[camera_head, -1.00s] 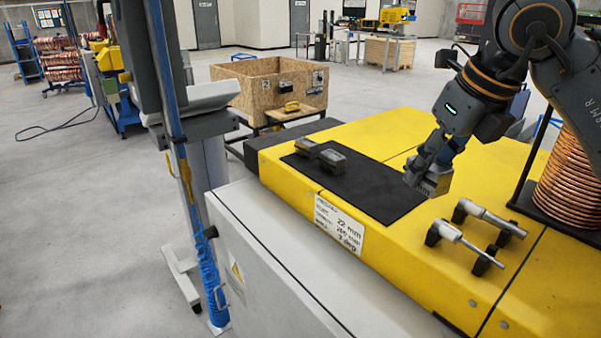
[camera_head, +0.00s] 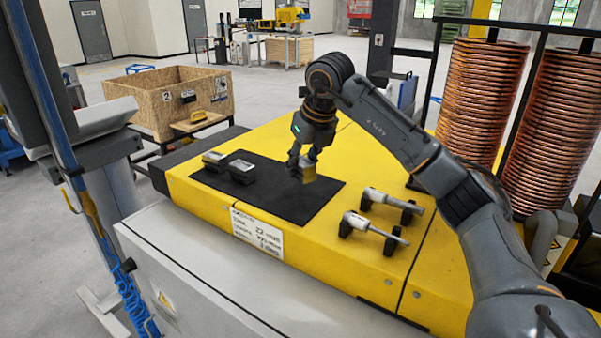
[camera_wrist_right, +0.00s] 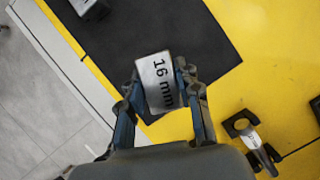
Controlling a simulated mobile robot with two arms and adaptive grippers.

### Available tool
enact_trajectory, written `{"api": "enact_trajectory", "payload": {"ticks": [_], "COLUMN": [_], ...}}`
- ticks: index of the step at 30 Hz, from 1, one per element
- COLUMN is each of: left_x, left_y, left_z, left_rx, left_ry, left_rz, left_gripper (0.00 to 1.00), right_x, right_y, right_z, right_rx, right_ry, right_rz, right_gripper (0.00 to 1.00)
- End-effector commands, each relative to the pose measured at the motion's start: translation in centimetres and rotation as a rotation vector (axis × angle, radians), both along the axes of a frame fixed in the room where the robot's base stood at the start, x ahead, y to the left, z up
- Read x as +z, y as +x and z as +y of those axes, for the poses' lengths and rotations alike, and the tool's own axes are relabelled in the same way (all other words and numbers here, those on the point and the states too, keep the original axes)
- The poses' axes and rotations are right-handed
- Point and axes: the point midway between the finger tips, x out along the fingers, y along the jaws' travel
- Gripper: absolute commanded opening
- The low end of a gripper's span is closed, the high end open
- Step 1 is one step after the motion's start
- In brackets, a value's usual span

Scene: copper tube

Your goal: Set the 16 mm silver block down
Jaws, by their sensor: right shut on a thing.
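The silver block (camera_wrist_right: 160,80), marked "16 mm", is between the fingers of my right gripper (camera_wrist_right: 162,92) in the right wrist view. In the head view my right gripper (camera_head: 302,165) is shut on the block (camera_head: 308,172), over the right part of the black mat (camera_head: 280,205). The block appears to be above the mat; whether it touches cannot be told. My left gripper is not in view.
Two silver tools, one behind (camera_head: 385,198) and one in front (camera_head: 372,229), rest in black holders right of the mat on the yellow machine top (camera_head: 330,265). Copper coils (camera_head: 480,100) stand at the right. A wooden crate (camera_head: 165,100) stands behind. The mat's middle is clear.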

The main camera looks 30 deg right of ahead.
Motion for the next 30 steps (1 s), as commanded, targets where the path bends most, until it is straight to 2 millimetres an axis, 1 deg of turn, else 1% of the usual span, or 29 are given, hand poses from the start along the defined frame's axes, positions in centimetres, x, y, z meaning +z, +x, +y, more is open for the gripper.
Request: {"api": "enact_trajectory", "payload": {"ticks": [1, 5, 8, 10, 13, 16, 23, 27, 28, 29, 30], "left_x": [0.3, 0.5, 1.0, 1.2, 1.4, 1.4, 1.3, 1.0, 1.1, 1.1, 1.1], "left_y": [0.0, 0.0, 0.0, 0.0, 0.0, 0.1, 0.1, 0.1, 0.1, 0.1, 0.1], "left_z": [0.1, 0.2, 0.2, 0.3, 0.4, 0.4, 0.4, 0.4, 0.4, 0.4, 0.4], "left_rx": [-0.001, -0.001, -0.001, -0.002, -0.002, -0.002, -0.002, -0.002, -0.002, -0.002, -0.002], "left_ry": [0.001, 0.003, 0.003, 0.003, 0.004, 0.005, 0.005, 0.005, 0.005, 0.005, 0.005], "left_rz": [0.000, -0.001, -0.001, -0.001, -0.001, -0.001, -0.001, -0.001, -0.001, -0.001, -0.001], "left_gripper": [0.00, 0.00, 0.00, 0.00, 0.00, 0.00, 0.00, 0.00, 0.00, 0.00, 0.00], "right_x": [-0.1, -0.8, -1.9, -3.0, -4.1, -4.6, -4.6, -5.0, -5.1, -5.1, -5.1], "right_y": [0.3, 0.8, 1.4, 1.3, 1.3, 1.3, 1.3, 1.3, 1.3, 1.3, 1.3], "right_z": [-0.2, -0.4, -0.7, -0.7, -0.7, -0.7, -0.6, -0.6, -0.6, -0.6, -0.6], "right_rx": [-0.002, -0.001, -0.001, 0.000, -0.001, -0.001, 0.000, 0.000, 0.000, 0.000, 0.000], "right_ry": [0.001, 0.001, 0.001, 0.000, 0.000, 0.000, 0.001, 0.001, 0.000, 0.000, 0.000], "right_rz": [-0.001, -0.003, 0.001, 0.000, -0.002, -0.004, -0.005, -0.005, -0.001, 0.000, 0.000], "right_gripper": [0.00, 0.00, 0.00, 0.00, 0.00, 0.00, 0.00, 0.00, 0.39, 0.45, 0.54]}}
